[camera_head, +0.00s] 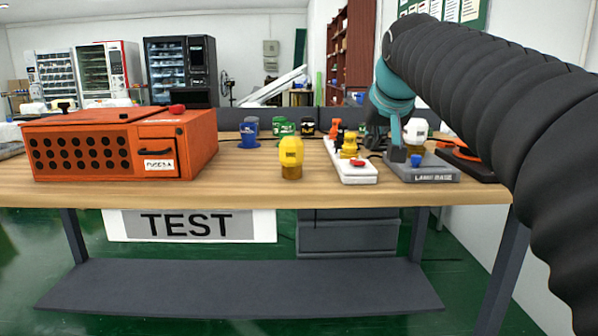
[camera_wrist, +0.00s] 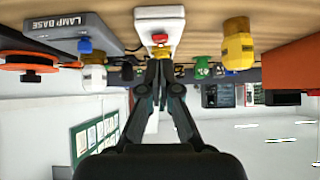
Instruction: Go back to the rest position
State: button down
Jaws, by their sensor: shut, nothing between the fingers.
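My gripper (camera_wrist: 160,68) shows in the wrist view, where the picture is upside down. Its two dark fingers come together at the tips and hold nothing. They point towards a white block with a red button (camera_wrist: 160,38) and appear apart from it, though the gap is hard to judge. In the head view my arm reaches in from the right over the table. My fingertips there are partly hidden among the objects at the grey lamp base (camera_head: 425,173).
The wooden table (camera_head: 240,190) bears an orange fuse box (camera_head: 95,150) at left, a yellow piece (camera_head: 291,158) at front centre and a white block (camera_head: 350,170). Blue, green and black pieces stand behind. A white bulb-like piece (camera_head: 415,131) is near the lamp base. Front centre-left is clear.

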jog(key=s+f+g, duration=0.3)
jog(key=s+f, duration=2.4)
jog(key=f, duration=0.3)
jog(key=shift+s+f+g, duration=0.25)
jog(key=shift+s+g, duration=0.1)
jog(key=shift+g, duration=0.05)
